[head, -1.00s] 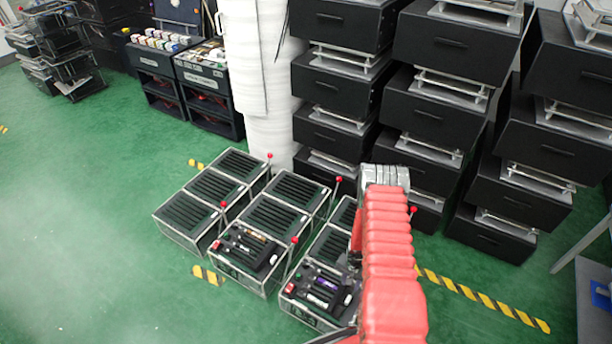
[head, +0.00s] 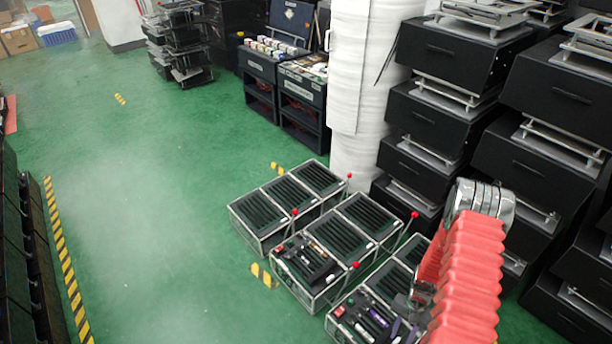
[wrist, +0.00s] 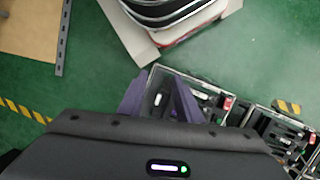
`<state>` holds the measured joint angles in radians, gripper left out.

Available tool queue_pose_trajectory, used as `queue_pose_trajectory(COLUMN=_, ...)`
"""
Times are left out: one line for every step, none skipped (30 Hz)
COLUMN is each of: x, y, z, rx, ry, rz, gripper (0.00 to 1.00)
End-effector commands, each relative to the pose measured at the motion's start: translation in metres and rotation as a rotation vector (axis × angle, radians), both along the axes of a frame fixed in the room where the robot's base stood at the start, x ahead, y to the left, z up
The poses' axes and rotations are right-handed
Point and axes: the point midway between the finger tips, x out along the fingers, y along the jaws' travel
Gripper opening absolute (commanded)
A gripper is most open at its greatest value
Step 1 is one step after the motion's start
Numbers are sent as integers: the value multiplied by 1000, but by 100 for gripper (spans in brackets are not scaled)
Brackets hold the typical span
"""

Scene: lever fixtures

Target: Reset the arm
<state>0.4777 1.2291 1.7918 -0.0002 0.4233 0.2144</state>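My gripper (wrist: 159,78) shows in the wrist view with its two dark purple fingers apart and nothing seen between them. It is over one end of a clear-sided fixture box (wrist: 195,95). In the head view my red-sleeved arm covers the lower right and hides part of the fixtures; the gripper is not clearly seen there. Three rows of fixtures with dark slatted panels stand on the floor: a left row (head: 262,215), a middle row (head: 345,235) and a partly hidden right row (head: 350,325). Red-knobbed levers rise beside them, one red knob (head: 415,215) near my arm.
Stacked black cases (head: 450,60) and a white wrapped column (head: 365,90) stand behind the fixtures. Dark shelf units (head: 300,100) stand farther back. Green floor (head: 150,200) is clear to the left, with dark panels (head: 20,260) along the left edge.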

Motion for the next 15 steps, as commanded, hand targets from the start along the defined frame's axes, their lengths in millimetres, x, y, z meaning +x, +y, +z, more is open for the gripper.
queue_pose_trajectory(x=4, y=0, z=14, rx=1, ry=-3, rz=13, gripper=31)
queue_pose_trajectory(x=5, y=1, z=21, rx=3, ry=-1, rz=20, gripper=31)
queue_pose_trajectory(x=7, y=2, z=30, rx=6, ry=-1, rz=30, gripper=31)
queue_pose_trajectory(x=8, y=3, z=37, rx=7, ry=-1, rz=37, gripper=31)
queue_pose_trajectory(x=9, y=4, z=45, rx=8, ry=-2, rz=45, gripper=31)
queue_pose_trajectory(x=11, y=5, z=54, rx=11, ry=-2, rz=54, gripper=31)
queue_pose_trajectory(x=12, y=6, z=61, rx=11, ry=-3, rz=61, gripper=31)
queue_pose_trajectory(x=13, y=7, z=68, rx=12, ry=-4, rz=68, gripper=31)
queue_pose_trajectory(x=14, y=8, z=77, rx=13, ry=-4, rz=76, gripper=31)
queue_pose_trajectory(x=16, y=9, z=84, rx=14, ry=-5, rz=83, gripper=31)
queue_pose_trajectory(x=17, y=10, z=91, rx=14, ry=-7, rz=90, gripper=31)
queue_pose_trajectory(x=18, y=11, z=100, rx=14, ry=-9, rz=99, gripper=31)
queue_pose_trajectory(x=19, y=12, z=108, rx=15, ry=-11, rz=107, gripper=31)
queue_pose_trajectory(x=20, y=14, z=114, rx=16, ry=-13, rz=114, gripper=31)
queue_pose_trajectory(x=21, y=15, z=123, rx=16, ry=-15, rz=123, gripper=31)
